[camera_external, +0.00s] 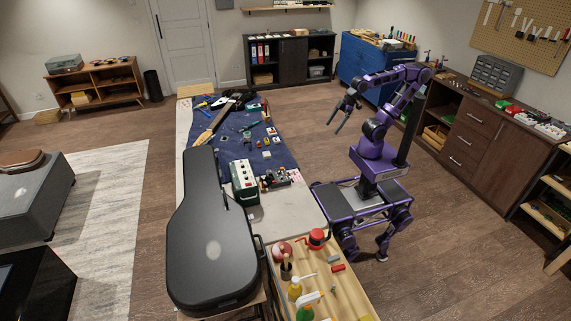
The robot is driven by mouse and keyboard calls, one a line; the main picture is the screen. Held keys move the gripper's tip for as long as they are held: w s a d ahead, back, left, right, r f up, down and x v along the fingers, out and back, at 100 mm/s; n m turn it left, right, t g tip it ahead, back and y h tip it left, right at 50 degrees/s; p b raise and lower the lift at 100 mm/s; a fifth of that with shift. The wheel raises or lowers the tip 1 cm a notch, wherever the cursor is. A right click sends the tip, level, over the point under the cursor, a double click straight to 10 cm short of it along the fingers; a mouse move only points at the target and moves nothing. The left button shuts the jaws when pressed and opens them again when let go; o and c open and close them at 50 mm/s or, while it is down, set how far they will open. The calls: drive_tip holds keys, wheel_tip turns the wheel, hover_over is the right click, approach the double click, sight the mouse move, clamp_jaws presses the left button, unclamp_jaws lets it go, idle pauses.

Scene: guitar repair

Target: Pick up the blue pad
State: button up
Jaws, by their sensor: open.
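My gripper (335,126) is open and empty. It hangs in the air to the right of the long work table, pointing down and left, apart from the table. A large dark blue mat (228,138) covers the far part of the table. Several small items lie on the mat, some of them pale or coloured blocks. They are too small here for me to tell which one, if any, is a separate blue pad.
A black guitar case (207,235) lies at the table's near left. A green and white box (244,183) stands by the mat. A wooden bench (345,293) with bottles is nearest. Floor (310,150) between table and my base is clear. A drawer cabinet (480,140) stands right.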

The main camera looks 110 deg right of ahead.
drive_tip(key=shift+s+f+g, duration=0.3)
drive_tip(key=shift+s+f, duration=0.4)
drive_tip(key=shift+s, duration=0.1)
